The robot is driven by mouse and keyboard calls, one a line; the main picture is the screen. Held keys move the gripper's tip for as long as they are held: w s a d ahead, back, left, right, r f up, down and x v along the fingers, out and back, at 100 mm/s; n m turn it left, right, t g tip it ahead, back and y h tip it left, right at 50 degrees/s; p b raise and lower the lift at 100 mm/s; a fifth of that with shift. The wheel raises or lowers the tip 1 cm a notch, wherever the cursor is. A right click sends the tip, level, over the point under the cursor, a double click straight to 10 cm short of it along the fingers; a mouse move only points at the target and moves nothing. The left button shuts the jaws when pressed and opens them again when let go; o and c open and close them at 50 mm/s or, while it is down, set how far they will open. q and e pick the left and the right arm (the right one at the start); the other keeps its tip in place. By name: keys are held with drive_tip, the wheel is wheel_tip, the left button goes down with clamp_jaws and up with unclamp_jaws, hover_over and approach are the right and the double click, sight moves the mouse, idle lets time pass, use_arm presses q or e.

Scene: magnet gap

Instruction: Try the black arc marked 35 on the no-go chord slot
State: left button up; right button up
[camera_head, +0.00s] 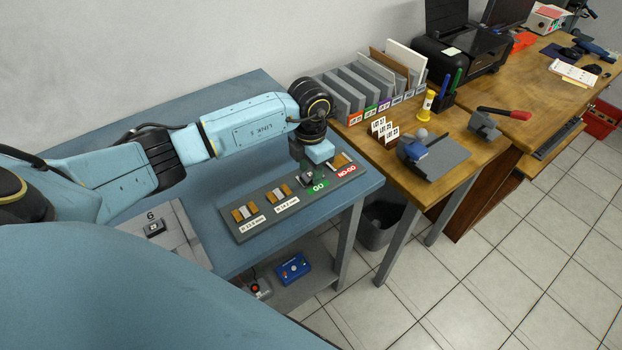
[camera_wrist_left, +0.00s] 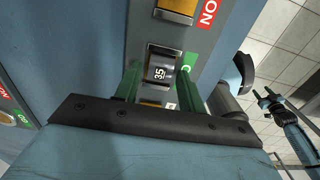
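The black arc marked 35 (camera_wrist_left: 161,66) sits at the slot beside the green GO label (camera_head: 318,187) on the grey gauge board (camera_head: 262,231). It also shows, small and partly hidden, in the head view (camera_head: 308,177). My left gripper (camera_head: 310,169) is over it, pointing down. In the left wrist view its green fingers (camera_wrist_left: 160,76) stand on either side of the arc, with a gap showing at the left. The no-go slot's brass blocks (camera_head: 341,160) lie beside the red NO-GO label (camera_head: 347,171). My right gripper (camera_wrist_left: 267,97) shows small in the left wrist view, its opening unclear.
Two more slots with brass blocks (camera_head: 245,212) lie along the board's left part. A grey plate with a dark block (camera_head: 154,229) is left of the board. The blue table's (camera_head: 228,101) back area is clear. A wooden desk (camera_head: 455,135) adjoins at right.

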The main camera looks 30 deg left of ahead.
sight(311, 174)
use_arm(q)
drive_tip(key=shift+c, duration=0.3)
drive_tip(key=c, duration=0.7)
drive_tip(key=shift+r+p, duration=2)
drive_tip(key=shift+r, duration=0.55)
drive_tip(key=shift+c, duration=0.2)
